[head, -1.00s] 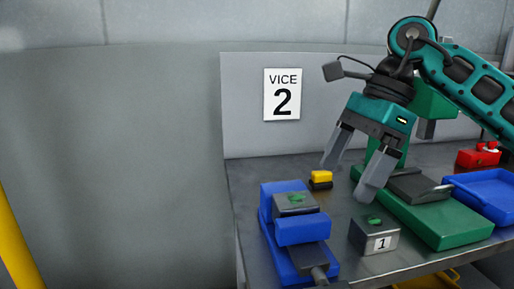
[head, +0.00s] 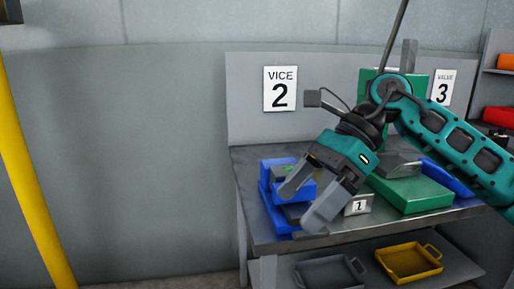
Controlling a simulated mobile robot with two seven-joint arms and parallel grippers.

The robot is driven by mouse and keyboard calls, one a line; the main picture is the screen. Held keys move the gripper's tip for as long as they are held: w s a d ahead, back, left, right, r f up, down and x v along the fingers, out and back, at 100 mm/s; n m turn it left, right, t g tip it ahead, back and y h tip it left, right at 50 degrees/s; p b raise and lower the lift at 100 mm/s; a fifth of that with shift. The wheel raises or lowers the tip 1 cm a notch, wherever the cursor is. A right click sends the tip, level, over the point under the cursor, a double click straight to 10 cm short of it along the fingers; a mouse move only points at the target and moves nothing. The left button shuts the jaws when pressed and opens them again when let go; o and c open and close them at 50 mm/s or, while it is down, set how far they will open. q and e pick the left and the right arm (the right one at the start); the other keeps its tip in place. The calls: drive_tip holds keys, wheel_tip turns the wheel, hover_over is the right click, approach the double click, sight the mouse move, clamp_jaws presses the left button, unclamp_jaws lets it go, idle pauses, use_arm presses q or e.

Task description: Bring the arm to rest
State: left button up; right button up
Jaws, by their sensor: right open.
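My right arm comes in from the right in the head view. Its teal and black gripper (head: 309,203) is open and empty, fingers pointing down and to the left. In the picture it overlaps the blue vice (head: 267,188) on the bench (head: 247,190) and hides part of it. I cannot tell any contact between them. My left gripper is out of view.
A grey block marked 1 (head: 358,206) stands beside the green machine (head: 414,193), with a blue tray (head: 447,178) behind it. A yellow tray (head: 411,262) and a dark tray (head: 328,273) lie on the lower shelf. A yellow post (head: 36,200) stands at left.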

drive_tip(key=s+a+f+m+g+y, duration=0.1)
drive_tip(key=s+a+m+y, duration=0.2)
drive_tip(key=a+m+y, duration=0.55)
drive_tip(key=w+d+f+m+t+h+p, duration=0.15)
drive_tip(key=d+f+m+t, duration=0.4)
drive_tip(key=m, duration=0.55)
drive_tip(key=w+d+f+m+t+h, duration=0.1)
drive_tip(key=d+f+m+t+h, duration=0.15)
drive_tip(key=f+m+t, duration=0.75)
drive_tip(key=w+d+f+m+t+h, duration=0.25)
drive_tip(key=m+t, duration=0.35)
drive_tip(key=m, duration=0.7)
drive_tip(key=s+d+f+m+g+h, duration=0.3)
drive_tip(key=s+d+f+m+h, duration=0.1)
drive_tip(key=s+f, duration=0.4)
drive_tip(key=s+d+f+m+g+h, duration=0.3)
drive_tip(key=s+f+m, duration=0.3)
drive_tip(key=f, duration=0.6)
drive_tip(key=shift+s+d+g+h+p, duration=0.35)
drive_tip(key=shift+s+d+h, duration=0.25)
drive_tip(key=shift+s+d, duration=0.35)
drive_tip(key=shift+r+m, duration=0.1)
drive_tip(key=shift+m, duration=0.15)
